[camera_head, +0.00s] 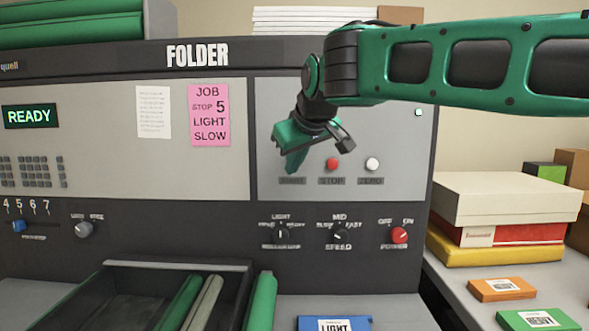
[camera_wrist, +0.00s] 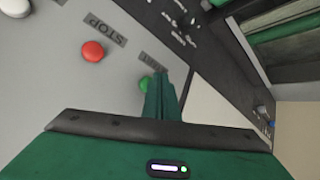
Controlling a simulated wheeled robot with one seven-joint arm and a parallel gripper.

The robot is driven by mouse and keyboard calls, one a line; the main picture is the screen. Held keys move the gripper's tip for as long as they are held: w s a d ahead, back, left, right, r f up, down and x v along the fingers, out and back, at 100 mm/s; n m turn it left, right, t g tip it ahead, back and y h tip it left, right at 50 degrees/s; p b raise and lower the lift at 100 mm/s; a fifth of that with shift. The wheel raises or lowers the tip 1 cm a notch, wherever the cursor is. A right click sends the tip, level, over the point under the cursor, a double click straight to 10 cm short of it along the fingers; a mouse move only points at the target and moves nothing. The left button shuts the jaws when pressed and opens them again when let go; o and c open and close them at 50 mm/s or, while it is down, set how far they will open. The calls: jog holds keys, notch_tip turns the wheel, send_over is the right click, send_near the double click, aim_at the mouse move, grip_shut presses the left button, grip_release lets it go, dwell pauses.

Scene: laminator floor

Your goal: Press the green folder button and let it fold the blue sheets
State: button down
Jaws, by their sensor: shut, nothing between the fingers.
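The folder machine (camera_head: 215,210) fills the head view, and its display (camera_head: 29,116) reads READY. My gripper (camera_head: 291,166) is shut and empty in front of the button panel, over the left button's place. In the wrist view the green button (camera_wrist: 145,83) is partly visible beside my gripper's closed fingers (camera_wrist: 161,98); whether they touch it I cannot tell. No blue sheets are recognisable.
A pink note (camera_head: 209,115) reads JOB, STOP 5, LIGHT, SLOW. Below the buttons are a light dial (camera_head: 281,234), a speed dial (camera_head: 339,234) and a red power knob (camera_head: 400,235). A dark tray (camera_head: 130,300) with green rollers juts out below. Boxes (camera_head: 505,200) stand right.

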jog(key=shift+w, duration=0.1)
jog(key=shift+w, duration=0.25)
